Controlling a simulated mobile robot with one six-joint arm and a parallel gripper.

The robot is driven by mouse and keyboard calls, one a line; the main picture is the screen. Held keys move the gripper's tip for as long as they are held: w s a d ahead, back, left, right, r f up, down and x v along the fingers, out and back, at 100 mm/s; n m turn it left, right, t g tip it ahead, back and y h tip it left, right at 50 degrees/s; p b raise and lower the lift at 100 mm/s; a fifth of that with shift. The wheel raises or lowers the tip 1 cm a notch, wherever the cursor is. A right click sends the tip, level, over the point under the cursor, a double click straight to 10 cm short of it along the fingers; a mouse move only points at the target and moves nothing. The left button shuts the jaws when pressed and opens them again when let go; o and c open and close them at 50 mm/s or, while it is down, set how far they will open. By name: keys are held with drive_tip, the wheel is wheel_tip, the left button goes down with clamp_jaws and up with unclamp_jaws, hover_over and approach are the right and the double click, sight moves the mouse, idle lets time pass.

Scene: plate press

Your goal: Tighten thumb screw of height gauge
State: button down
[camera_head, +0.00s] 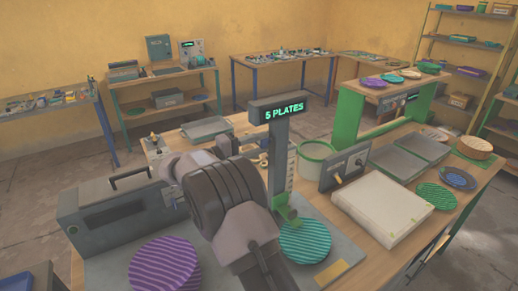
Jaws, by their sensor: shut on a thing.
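The height gauge is a tall grey post (279,150) on the front bench, with a lit sign (284,110) on top reading "5 PLATES". A green slide (285,206) sits low on the post, beside a teal ribbed plate (305,241). I cannot make out the thumb screw; my arm covers the area left of the post. My arm rises from the bottom and bends just left of the gauge. Its thick dark links hide my gripper, so its fingers and hold are not visible.
A grey machine with a handle (112,217) and a purple ribbed plate (165,264) lie left of my arm. A white box (382,208), grey trays (397,161) and a white-green bucket (314,160) stand to the right. A green ribbed plate (436,196) lies at far right.

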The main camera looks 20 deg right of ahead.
drive_tip(key=shift+m, duration=0.4)
drive_tip(key=c, duration=1)
unclamp_jaws()
drive_tip(key=shift+o, duration=0.2)
drive_tip(key=s+a+p, duration=0.3)
drive_tip(key=a, duration=1.4)
drive_tip(key=shift+s+p, duration=0.2)
drive_tip(key=shift+p, duration=0.2)
drive_tip(key=shift+a, duration=0.1)
drive_tip(key=shift+c, duration=0.3)
